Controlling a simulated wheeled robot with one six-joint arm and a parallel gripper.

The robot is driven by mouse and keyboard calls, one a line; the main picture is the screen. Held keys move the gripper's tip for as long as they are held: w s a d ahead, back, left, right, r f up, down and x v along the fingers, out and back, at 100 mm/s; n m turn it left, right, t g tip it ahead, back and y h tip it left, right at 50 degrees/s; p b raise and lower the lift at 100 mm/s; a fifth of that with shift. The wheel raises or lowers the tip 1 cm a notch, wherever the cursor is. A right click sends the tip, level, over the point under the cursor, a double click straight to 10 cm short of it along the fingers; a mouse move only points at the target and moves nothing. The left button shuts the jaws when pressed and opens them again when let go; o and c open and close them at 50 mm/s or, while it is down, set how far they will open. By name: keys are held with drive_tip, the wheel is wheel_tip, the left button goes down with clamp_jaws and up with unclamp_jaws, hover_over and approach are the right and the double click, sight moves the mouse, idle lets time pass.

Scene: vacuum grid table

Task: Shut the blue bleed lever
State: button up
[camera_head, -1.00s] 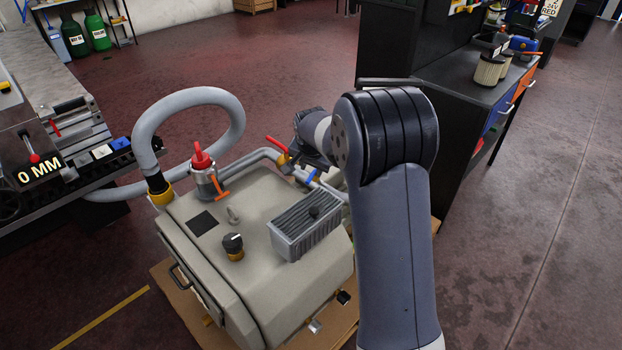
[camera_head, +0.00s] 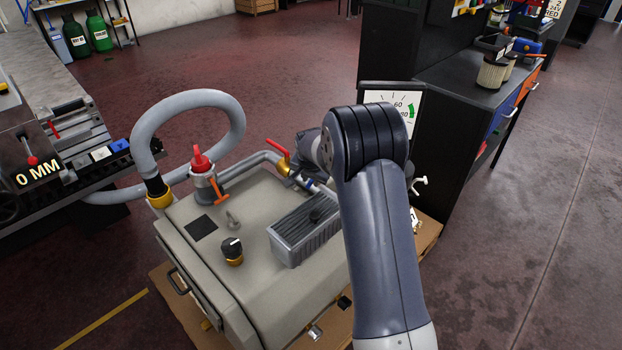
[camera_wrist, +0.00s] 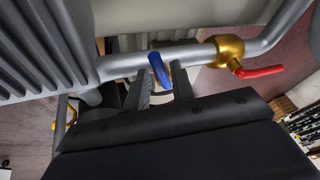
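The blue bleed lever (camera_wrist: 159,68) stands out from the grey pipe in the wrist view, near the middle of the picture. My gripper (camera_wrist: 159,84) has its two dark fingers apart, one on each side of the lever. A gap shows between the fingers, with a pale round part behind; I cannot tell whether either finger touches the lever. In the head view a small bit of the blue lever (camera_head: 308,183) shows beside the pipe, and my arm hides most of the gripper.
A red lever (camera_wrist: 262,71) on a brass valve (camera_wrist: 226,48) sits to the right on the same pipe. A ribbed grey box (camera_head: 302,232) lies close by on the beige pump housing (camera_head: 262,290). A gauge panel (camera_head: 408,97) stands behind my arm.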

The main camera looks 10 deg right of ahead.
clamp_jaws()
idle(0.3)
drive_tip(key=shift+s+d+n+y, duration=0.2)
drive_tip(key=shift+d+n+y, duration=0.35)
drive_tip(key=shift+n, duration=0.6)
drive_tip(key=shift+s+d+n+y, duration=0.2)
drive_tip(key=shift+d+n+y, duration=0.3)
drive_tip(key=shift+n, duration=0.65)
drive_tip(key=shift+o, duration=1.3)
unclamp_jaws()
